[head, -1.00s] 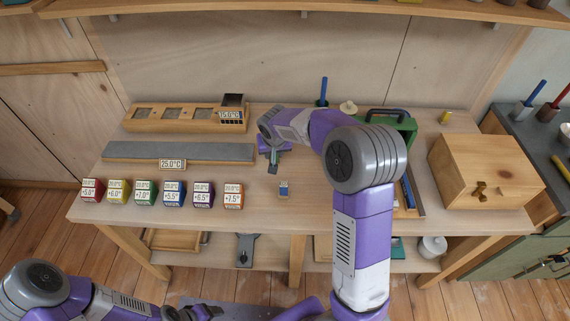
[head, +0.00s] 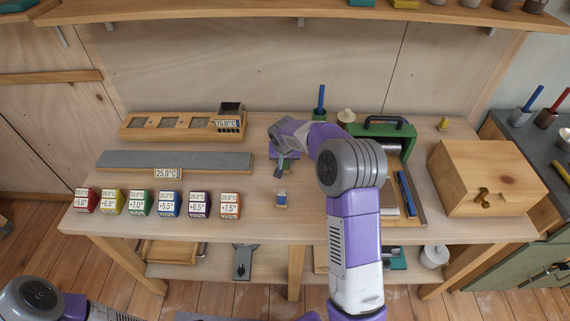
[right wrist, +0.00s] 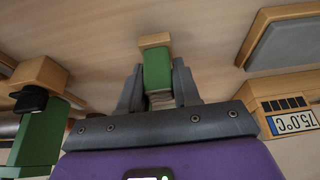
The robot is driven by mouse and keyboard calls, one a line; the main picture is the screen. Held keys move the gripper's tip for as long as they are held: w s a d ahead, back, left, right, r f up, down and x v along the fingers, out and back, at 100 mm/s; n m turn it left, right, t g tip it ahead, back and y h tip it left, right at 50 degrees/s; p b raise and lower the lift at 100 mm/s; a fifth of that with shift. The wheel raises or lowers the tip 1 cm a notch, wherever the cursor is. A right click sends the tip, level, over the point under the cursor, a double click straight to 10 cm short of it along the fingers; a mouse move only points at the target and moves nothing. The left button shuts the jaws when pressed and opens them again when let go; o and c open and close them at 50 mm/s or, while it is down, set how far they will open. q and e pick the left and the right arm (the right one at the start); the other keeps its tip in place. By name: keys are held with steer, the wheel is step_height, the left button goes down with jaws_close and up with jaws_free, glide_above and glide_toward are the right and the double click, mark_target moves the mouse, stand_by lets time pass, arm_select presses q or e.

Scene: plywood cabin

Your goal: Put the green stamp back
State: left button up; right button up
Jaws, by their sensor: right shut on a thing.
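In the right wrist view my right gripper (right wrist: 158,90) is shut on a green block with a pale wooden end, which looks like the green stamp (right wrist: 157,70). The wooden end points away from the palm.
A wooden tray (head: 135,131) with square recesses stands at the back left, behind a grey slab (head: 130,161). Several coloured, labelled blocks line the front left. A green case (head: 402,132) and a wooden box (head: 470,165) stand right. Bare bench lies front centre.

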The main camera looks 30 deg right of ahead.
steer(key=shift+f, duration=0.6)
steer(key=shift+f, duration=0.15)
steer(key=o, duration=0.9)
steer(key=shift+c, duration=0.2)
steer(key=p+v, duration=0.2)
steer(key=v, duration=1)
steer(key=shift+r, duration=0.25)
